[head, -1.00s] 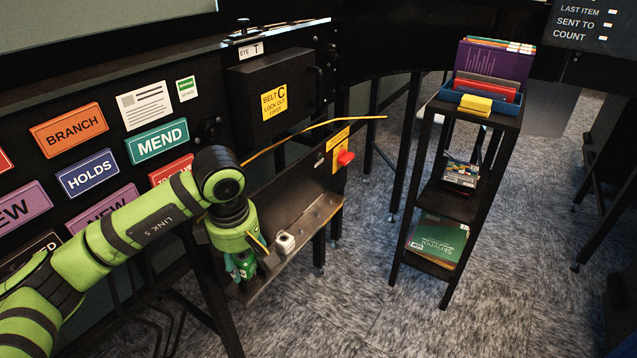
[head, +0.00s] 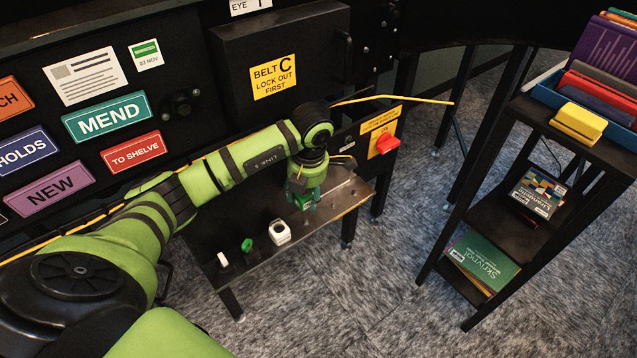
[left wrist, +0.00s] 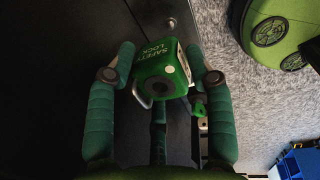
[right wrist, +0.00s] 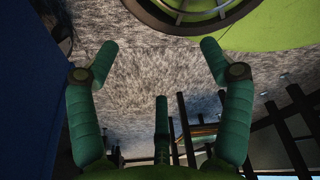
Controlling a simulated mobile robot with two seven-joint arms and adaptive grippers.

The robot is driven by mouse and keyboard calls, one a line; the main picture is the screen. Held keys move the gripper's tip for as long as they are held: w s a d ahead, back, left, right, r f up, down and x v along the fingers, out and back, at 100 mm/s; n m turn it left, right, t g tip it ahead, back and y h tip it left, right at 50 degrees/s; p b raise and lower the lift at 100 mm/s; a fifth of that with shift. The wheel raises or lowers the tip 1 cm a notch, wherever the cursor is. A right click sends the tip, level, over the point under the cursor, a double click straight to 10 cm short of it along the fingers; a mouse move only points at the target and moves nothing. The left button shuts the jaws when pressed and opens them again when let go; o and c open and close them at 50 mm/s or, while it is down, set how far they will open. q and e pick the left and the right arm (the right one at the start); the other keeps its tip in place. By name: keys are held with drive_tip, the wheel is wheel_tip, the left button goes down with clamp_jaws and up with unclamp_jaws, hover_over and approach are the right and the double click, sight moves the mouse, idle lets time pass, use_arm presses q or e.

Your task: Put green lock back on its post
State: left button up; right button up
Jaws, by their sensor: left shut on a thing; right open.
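The green lock (head: 303,202) is a small block held in my left gripper (head: 305,192), over the right part of the black shelf (head: 250,277). In the left wrist view the lock (left wrist: 158,72) reads "SAFETY LOCK" and has a metal shackle on its left; it sits between the fingers of my left gripper (left wrist: 163,78). A small silver peg (left wrist: 172,22) shows just beyond it. I cannot tell whether the lock touches the shelf. My right gripper (right wrist: 155,55) is open and empty in its wrist view and out of the head view.
A white block (head: 279,233), a small green piece (head: 246,245) and a small white piece (head: 222,259) stand on the shelf left of my gripper. A red switch (head: 385,144) is behind right. A book rack (head: 557,139) stands at right, with open carpet between.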

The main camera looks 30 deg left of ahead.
use_arm(q)
drive_tip(key=shift+s+f, duration=0.15)
drive_tip(key=shift+f, duration=0.1)
drive_tip(key=shift+f+b, duration=0.95)
drive_tip(key=shift+b, duration=0.05)
drive_tip(key=shift+f+b, duration=0.55)
drive_tip(key=shift+f, duration=0.35)
use_arm(e)
drive_tip(key=w+t, duration=0.2)
drive_tip(key=w, duration=0.7)
drive_tip(key=shift+w+a+f, duration=0.25)
drive_tip(key=shift+a, duration=0.05)
use_arm(q)
drive_tip(key=shift+f, duration=0.1)
use_arm(e)
drive_tip(key=shift+s, duration=0.1)
use_arm(q)
drive_tip(key=shift+f+b, duration=0.15)
drive_tip(key=shift+b, duration=0.15)
drive_tip(key=shift+f, duration=0.15)
use_arm(e)
drive_tip(key=shift+s+f, duration=0.25)
drive_tip(key=shift+f, duration=0.05)
